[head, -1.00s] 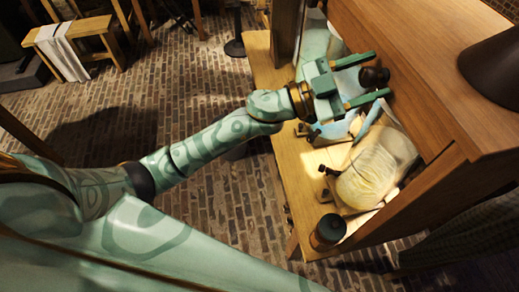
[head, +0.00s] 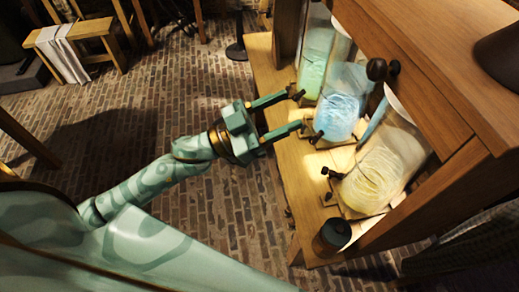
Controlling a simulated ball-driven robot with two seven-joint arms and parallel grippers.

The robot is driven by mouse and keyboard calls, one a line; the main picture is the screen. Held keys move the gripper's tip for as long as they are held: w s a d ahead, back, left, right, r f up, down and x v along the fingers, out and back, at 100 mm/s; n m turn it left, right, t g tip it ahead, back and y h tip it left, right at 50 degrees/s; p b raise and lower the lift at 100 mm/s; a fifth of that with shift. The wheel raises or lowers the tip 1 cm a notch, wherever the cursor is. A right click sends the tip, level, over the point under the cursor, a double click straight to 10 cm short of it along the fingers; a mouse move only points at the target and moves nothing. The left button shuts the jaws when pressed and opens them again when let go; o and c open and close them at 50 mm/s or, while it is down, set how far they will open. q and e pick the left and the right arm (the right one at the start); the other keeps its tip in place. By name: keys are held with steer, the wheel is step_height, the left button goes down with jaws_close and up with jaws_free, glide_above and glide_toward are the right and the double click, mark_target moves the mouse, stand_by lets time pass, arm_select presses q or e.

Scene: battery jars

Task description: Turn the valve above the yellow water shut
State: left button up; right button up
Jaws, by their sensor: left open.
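The jar with yellow water (head: 385,170) stands nearest on the wooden shelf, tilted in the picture. A dark spigot (head: 332,172) sits at its lower left. A dark round knob (head: 376,69) sticks out from the wooden beam above the jars, with a second dark knob (head: 394,67) close behind it. I cannot tell for sure which knob belongs to the yellow jar. My left gripper (head: 294,111) is open and empty, left of the blue jar and clear of both knobs. My right gripper is not in view.
A jar with blue water (head: 343,97) and one with green water (head: 317,62) stand farther back. A dark canister (head: 331,235) stands at the near end of the shelf board (head: 283,130). A wooden beam (head: 425,95) runs over the jars. Brick floor is open at left.

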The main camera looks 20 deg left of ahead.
arm_select(q)
steer(key=w+a+f+n+y+b, duration=0.1)
steer(key=w+a+f+n+y, duration=0.1)
steer(key=f, duration=0.8)
steer(key=w+a+f+n+t+y+b, duration=0.1)
steer(key=w+a+f+n+y, duration=0.1)
steer(key=f+y, duration=0.4)
step_height(320, 180, down, 5)
steer(key=shift+w+a+r+n+b, duration=0.15)
steer(key=shift+a+n+b, duration=0.3)
steer(key=shift+a, duration=0.7)
